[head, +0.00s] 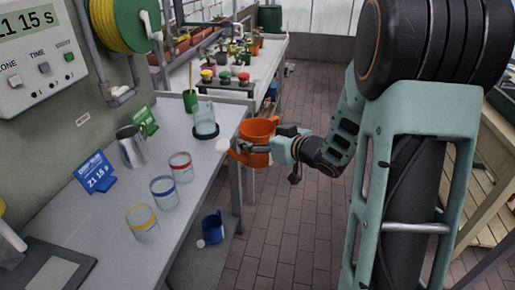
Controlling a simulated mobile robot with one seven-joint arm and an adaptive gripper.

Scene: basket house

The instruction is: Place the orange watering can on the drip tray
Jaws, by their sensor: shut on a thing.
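The orange watering can (258,130) is in the middle of the head view, with a pale round spout end at its left. My gripper (268,147) is shut on it and holds it off the floor, by the right edge of the grey bench (80,228). A low dark round piece (206,135) sits on the bench just left of the can, with a clear vessel (204,112) standing at it. I cannot tell for sure whether this piece is the drip tray. The fingertips are partly hidden against the can.
A metal jug (132,147), several glasses with coloured bands (181,167), and blue (95,172) and green (143,120) signs stand on the bench. A blue can (212,228) is below. Potted plants and a dark rack (225,86) stand behind. The brick floor (290,215) is clear.

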